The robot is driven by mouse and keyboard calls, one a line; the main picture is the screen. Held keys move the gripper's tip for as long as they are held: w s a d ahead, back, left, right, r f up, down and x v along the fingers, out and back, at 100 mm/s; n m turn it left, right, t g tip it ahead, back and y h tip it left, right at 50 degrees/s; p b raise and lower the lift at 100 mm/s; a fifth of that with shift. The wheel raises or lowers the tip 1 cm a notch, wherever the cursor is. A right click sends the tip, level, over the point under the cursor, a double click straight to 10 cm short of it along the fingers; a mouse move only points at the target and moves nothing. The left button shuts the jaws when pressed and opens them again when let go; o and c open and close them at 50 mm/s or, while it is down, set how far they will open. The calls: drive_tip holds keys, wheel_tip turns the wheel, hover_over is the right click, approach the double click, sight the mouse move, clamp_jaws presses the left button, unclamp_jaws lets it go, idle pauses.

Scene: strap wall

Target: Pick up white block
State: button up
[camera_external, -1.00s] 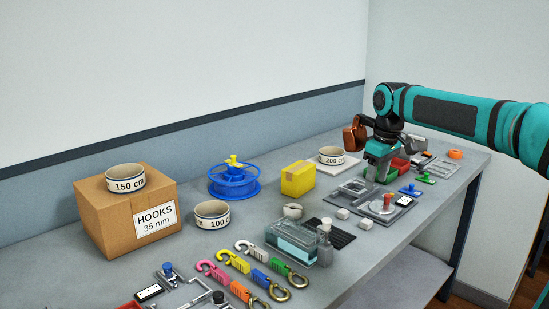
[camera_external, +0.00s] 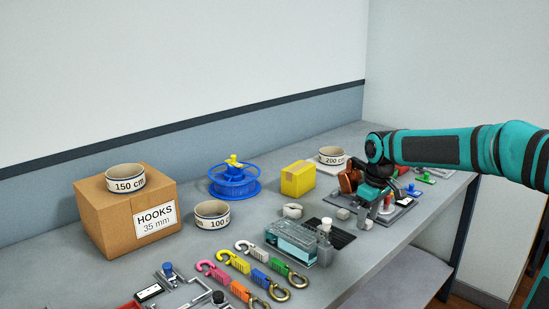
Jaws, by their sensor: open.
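Two small white blocks lie on the grey bench near its front edge. One white block (camera_external: 343,213) is clear of my gripper, just left of it. The other white block (camera_external: 365,224) sits right below my gripper's left finger. My gripper (camera_external: 376,216) is open and points down, low over the bench. Whether its fingers touch or straddle the nearer block cannot be told. My gripper and wrist hide part of the grey fixture (camera_external: 402,207) behind them.
A clear box (camera_external: 291,240) and a black ribbed mat (camera_external: 331,232) lie left of the blocks. A yellow box (camera_external: 298,178), a 200 cm bowl (camera_external: 332,156) and a blue reel (camera_external: 234,181) stand farther back. Coloured hooks (camera_external: 240,262) lie in front left.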

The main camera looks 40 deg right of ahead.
sight(367, 221)
drive_tip(key=shift+f, duration=0.4)
drive_tip(key=c, duration=1.1)
drive_tip(key=shift+o, duration=0.2)
wheel_tip(367, 221, up, 10)
drive_tip(key=shift+w, duration=0.15)
